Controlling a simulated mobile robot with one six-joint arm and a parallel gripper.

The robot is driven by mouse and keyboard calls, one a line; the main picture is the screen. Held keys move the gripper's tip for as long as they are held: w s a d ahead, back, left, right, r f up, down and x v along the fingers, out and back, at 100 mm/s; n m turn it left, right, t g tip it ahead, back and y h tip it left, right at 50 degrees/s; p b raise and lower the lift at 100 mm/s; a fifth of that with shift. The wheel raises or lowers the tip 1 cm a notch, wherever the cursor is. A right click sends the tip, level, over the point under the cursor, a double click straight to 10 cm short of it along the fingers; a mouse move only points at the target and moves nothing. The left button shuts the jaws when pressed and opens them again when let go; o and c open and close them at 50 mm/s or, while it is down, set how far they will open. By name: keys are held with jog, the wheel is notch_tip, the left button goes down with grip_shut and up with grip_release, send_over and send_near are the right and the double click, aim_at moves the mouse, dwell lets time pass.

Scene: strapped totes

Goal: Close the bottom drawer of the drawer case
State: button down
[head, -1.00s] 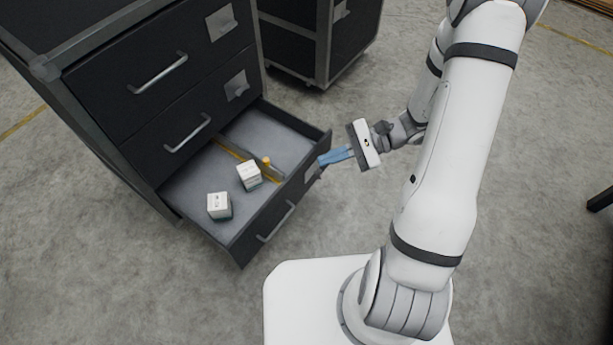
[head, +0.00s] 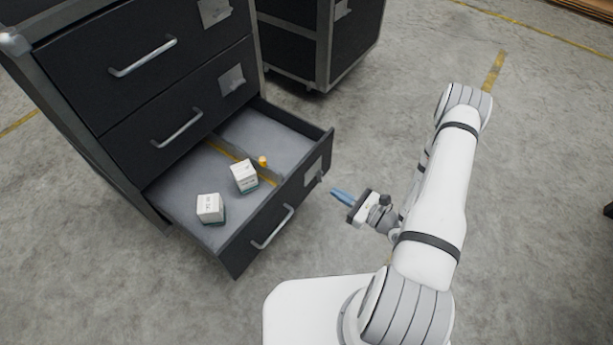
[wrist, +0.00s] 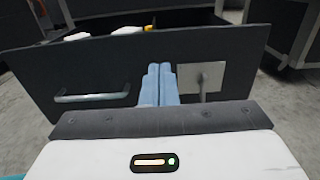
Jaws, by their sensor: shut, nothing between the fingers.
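The dark drawer case (head: 120,85) stands at the upper left in the head view. Its bottom drawer (head: 233,258) is pulled far out, and the drawers above it look closed. The open drawer holds two white boxes (head: 244,176) (head: 210,208) and a small yellow-orange piece (head: 263,161). My gripper (head: 335,192) is shut and empty, its blue fingers pointing at the drawer front with a small gap in the head view. In the wrist view the fingers (wrist: 159,70) overlap the drawer front (wrist: 110,70), between its bar handle (wrist: 92,97) and a light label plate (wrist: 201,77).
A second dark case (head: 320,40) stands behind, right of the drawer case. A dark object (head: 608,210) shows at the right edge.

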aim_at(299, 170)
jog(key=b+x, duration=0.2)
jog(key=x, duration=0.9)
jog(key=shift+w+a+b, duration=0.15)
jog(key=shift+a+b, duration=0.2)
jog(key=shift+b, duration=0.05)
jog(key=shift+w+a, duration=0.15)
jog(key=shift+w, duration=0.15)
